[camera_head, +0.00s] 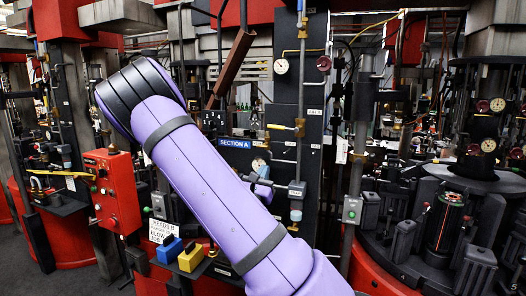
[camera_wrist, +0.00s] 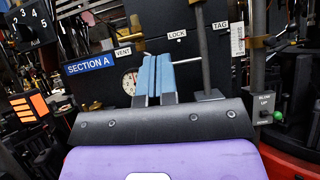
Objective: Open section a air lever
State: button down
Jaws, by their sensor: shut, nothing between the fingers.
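The blue SECTION A sign (camera_head: 234,144) is on a dark panel left of centre in the head view. A small yellow-handled lever (camera_head: 281,127) sticks out left from a brass valve, just below a label (camera_head: 315,111) that seems to read AIR A. In the wrist view the SECTION A sign (camera_wrist: 90,65) is at left. My gripper (camera_wrist: 153,72) has its two blue fingers together with nothing between them, in front of the panel and a thin metal rod (camera_wrist: 186,61). I cannot tell whether they touch the rod. My arm hides the fingers in the head view.
VENT (camera_wrist: 123,51), LOCK (camera_wrist: 177,34) and TAG labels and a white gauge (camera_wrist: 129,83) are around the fingers. A red control box (camera_head: 112,190) stands left. A vertical pipe (camera_head: 358,150) and a round mould station (camera_head: 450,230) stand right. Room around the panel is tight.

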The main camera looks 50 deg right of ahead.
jog(key=a+r+x, duration=0.1)
jog(key=r+x, duration=0.1)
jog(key=x, duration=1)
jog(key=shift+s+r, duration=0.25)
jog(key=shift+w+r+m+g, duration=0.1)
jog(key=shift+r+m+g, duration=0.15)
jog(key=shift+m+g, duration=0.4)
jog(key=shift+r+m+g, duration=0.2)
jog(key=shift+m+g, duration=0.15)
jog(key=shift+m, duration=0.5)
notch_tip(320, 180, up, 8)
jog(key=m+g+y, duration=0.6)
jog(key=m+g, duration=0.4)
jog(key=m, duration=1.1)
send_over(282, 128)
jog(key=s, duration=0.2)
jog(key=shift+s+a, duration=0.15)
jog(key=shift+a, duration=0.1)
